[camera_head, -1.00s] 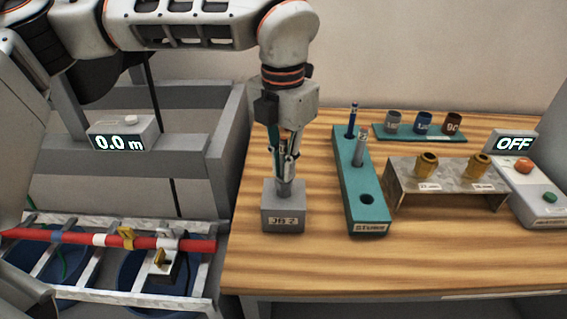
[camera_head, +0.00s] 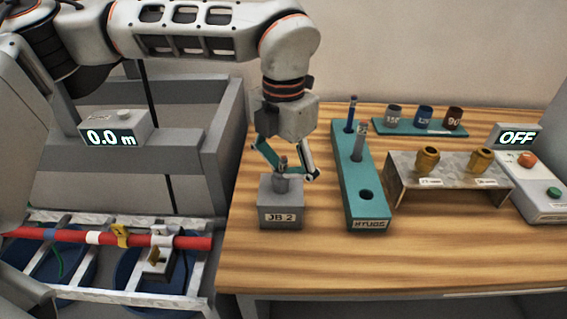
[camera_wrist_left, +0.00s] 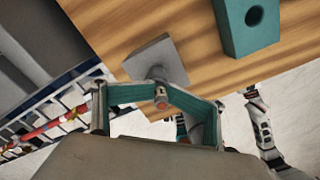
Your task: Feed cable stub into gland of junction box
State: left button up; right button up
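The grey junction box (camera_head: 280,213) labelled "JB 2" stands on the wooden table, its round gland (camera_head: 281,186) on top. A short cable stub (camera_head: 283,165) with a reddish end stands upright at the gland; how deep it sits is hard to tell.
A teal stub rack (camera_head: 372,212) right of the box holds a blue stub (camera_head: 350,115), a grey stub (camera_head: 360,142) and an empty hole. Behind are a teal cup tray (camera_head: 410,138), a metal stand (camera_head: 447,187) and an OFF display (camera_head: 516,138). The table front is clear.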

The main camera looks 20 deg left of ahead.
pick_arm(q)
jog(key=shift+s+a+r, duration=0.1)
jog(key=shift+a+r, duration=0.05)
jog(key=shift+r, duration=0.15)
jog(key=shift+c, duration=0.3)
notch_tip(320, 180, up, 12)
jog(key=shift+r, duration=0.2)
dwell(0.5)
